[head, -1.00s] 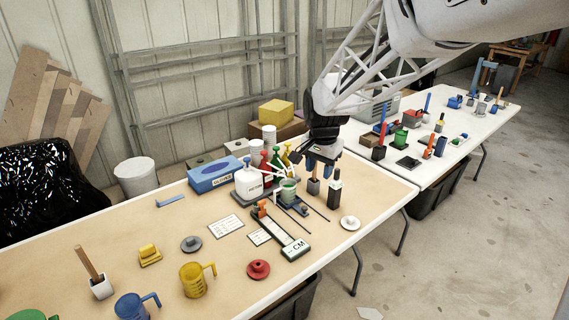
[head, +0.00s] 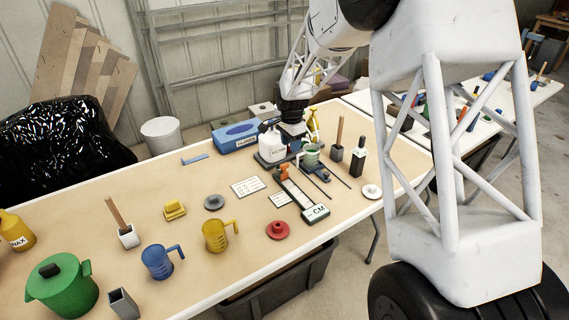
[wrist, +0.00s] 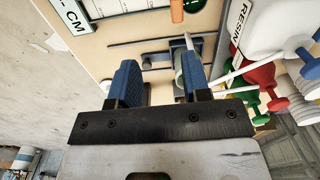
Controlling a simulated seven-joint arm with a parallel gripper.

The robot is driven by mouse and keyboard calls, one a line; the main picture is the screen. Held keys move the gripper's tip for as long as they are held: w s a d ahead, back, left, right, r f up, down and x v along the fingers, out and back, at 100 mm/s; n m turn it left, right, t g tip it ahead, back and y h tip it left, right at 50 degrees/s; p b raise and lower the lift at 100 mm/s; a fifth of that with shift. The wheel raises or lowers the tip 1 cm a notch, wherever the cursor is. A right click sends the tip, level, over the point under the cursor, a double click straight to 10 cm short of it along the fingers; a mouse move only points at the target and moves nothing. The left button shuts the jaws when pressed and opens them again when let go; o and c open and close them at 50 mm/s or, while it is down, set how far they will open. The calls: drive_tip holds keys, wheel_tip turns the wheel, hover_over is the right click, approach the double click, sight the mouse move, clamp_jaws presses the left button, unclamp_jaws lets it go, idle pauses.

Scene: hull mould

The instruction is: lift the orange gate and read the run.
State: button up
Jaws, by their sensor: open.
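The orange gate (head: 284,168) stands at the far end of a pale run with a dark green edge. The run's end plate marked "CM" (head: 315,212) is at the near end. In the wrist view, part of an orange piece, likely the gate (wrist: 177,10), shows at the top edge, and the CM plate (wrist: 72,16) is at top left. My gripper (wrist: 157,68) is open, its two blue fingers apart. In the head view my gripper (head: 293,130) is behind the green cup (head: 310,157), close to the white resin bottle (head: 271,144), away from the gate.
White cards (head: 245,187) and a red knobbed disc (head: 278,230) lie nearby.

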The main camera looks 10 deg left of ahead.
sight(284, 164)
drive_tip(key=shift+w+a+f, duration=0.35)
drive_tip(key=shift+a+f, duration=0.3)
drive_tip(key=shift+w+a+f, duration=0.3)
drive_tip(key=shift+a+f, duration=0.3)
drive_tip(key=shift+f, duration=0.05)
drive_tip(key=shift+f, duration=0.15)
drive_tip(key=shift+f, duration=3.8)
clamp_jaws()
